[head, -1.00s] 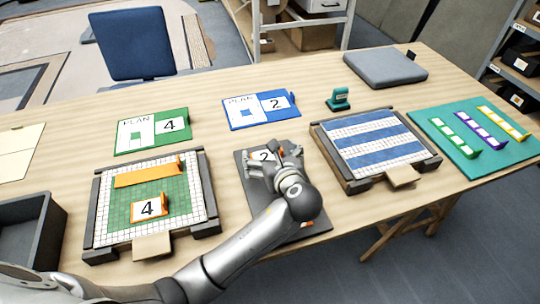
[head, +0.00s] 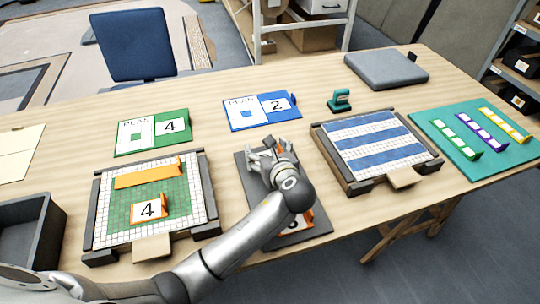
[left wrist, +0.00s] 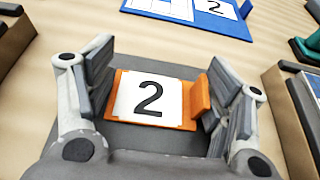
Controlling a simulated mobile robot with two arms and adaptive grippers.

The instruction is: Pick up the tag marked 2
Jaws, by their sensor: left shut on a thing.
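The tag marked 2 (left wrist: 148,100) is an orange plate with a white face and an upright orange tab at its right end. In the left wrist view it lies between the two fingers of my left gripper (left wrist: 160,98), over a dark grey tray (left wrist: 180,71). My left gripper is shut on it; I cannot tell whether it is clear of the tray. In the head view my left gripper (head: 266,158) is over the tray's far part and hides the tag. My right gripper is not in view.
Another orange tag (head: 299,222), its number partly hidden, is on the tray's near part. A green mosaic panel (head: 180,215) with a tag marked 4 (head: 149,209) stands left. A blue-striped panel (head: 375,145) stands right. Plan cards (head: 262,110) lie behind.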

